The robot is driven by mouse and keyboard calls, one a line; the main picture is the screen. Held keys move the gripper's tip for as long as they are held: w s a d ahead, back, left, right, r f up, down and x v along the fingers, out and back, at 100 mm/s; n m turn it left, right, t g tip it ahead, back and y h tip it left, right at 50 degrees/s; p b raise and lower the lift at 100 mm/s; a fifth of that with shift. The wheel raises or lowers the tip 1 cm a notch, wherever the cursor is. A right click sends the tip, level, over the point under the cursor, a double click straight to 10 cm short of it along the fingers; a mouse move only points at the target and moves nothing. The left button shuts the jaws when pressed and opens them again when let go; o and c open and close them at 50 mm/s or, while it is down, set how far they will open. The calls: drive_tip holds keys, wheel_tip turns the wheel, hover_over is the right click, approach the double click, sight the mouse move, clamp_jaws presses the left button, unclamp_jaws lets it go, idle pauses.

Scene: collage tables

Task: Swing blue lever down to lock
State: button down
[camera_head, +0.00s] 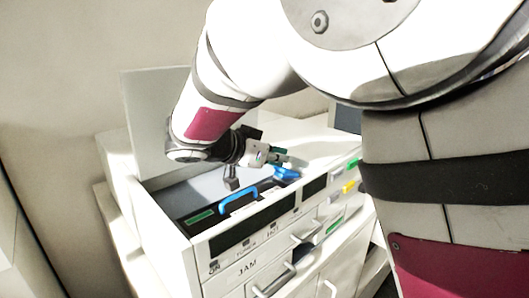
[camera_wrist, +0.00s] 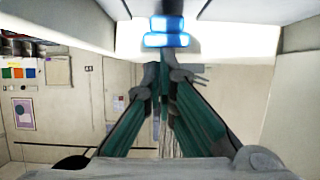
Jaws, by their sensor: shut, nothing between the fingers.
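A blue lever (camera_head: 286,173) sits at the right end of the white machine's open bay in the head view. A blue part, seemingly the same lever (camera_wrist: 167,40), shows brightly lit at the top middle of the wrist view, just beyond my fingertips. My gripper (camera_head: 281,158) reaches into the bay from the left, with its tips close to the lever. In the wrist view my gripper (camera_wrist: 167,76) has its green fingers meeting at the tips, with nothing between them. I cannot tell whether the tips touch the lever.
The machine's lid (camera_head: 147,120) stands raised at the back left. A blue arched handle (camera_head: 238,199) on a dark cartridge lies in the bay left of the lever. The front panel (camera_head: 247,268) has labels and drawer handles. Bay walls lie close around my gripper.

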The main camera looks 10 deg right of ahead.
drive_tip(key=shift+s+a+f, duration=0.1)
drive_tip(key=shift+a+f, duration=0.1)
drive_tip(key=shift+f, duration=0.05)
drive_tip(key=shift+r, duration=0.1)
drive_tip(key=shift+d, duration=0.1)
drive_tip(key=shift+b+x, duration=0.45)
drive_tip(key=shift+x, duration=0.4)
drive_tip(key=shift+r, duration=0.15)
drive_tip(key=shift+d+r, duration=0.1)
drive_tip(key=shift+r, duration=0.25)
drive_tip(key=r, duration=0.2)
drive_tip(key=shift+w+d+r, duration=0.25)
drive_tip(key=shift+d+r, duration=0.05)
drive_tip(key=shift+d, duration=0.05)
drive_tip(key=s+a, duration=0.2)
drive_tip(key=s+a+b, duration=0.1)
drive_tip(key=s+a, duration=0.1)
drive_tip(key=a, duration=0.1)
drive_tip(key=s+a, duration=0.2)
drive_tip(key=a, duration=0.1)
drive_tip(key=shift+a+f, duration=0.1)
drive_tip(key=shift+f, duration=0.2)
